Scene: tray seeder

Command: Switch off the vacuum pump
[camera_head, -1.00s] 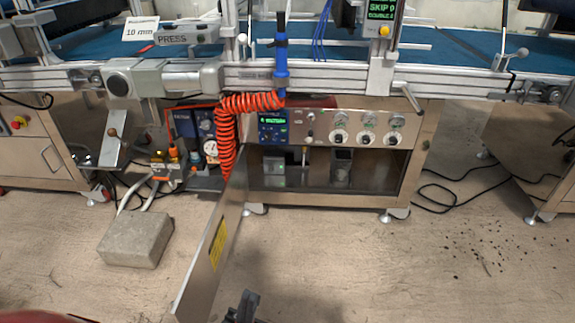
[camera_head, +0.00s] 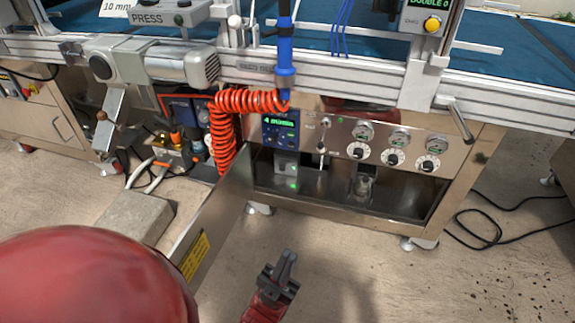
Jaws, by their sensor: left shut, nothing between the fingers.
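The metal cabinet (camera_head: 310,205) under the conveyor has a steel control panel (camera_head: 340,138) with a small blue display, a toggle lever (camera_head: 322,147), gauges and several round knobs. Its door (camera_head: 215,222), with a yellow label, stands swung open. In the open compartment are a small grey unit (camera_head: 286,165) with green lights and a dark unit (camera_head: 362,185). I cannot tell which part is the vacuum pump or its switch. My left gripper (camera_head: 288,262) is shut and empty, in front of and below the open compartment, apart from everything. My right gripper is not in view.
A coiled orange hose (camera_head: 222,130) hangs at the panel's left. Black cables (camera_head: 480,225) lie on the floor at right. The floor before the cabinet is clear.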

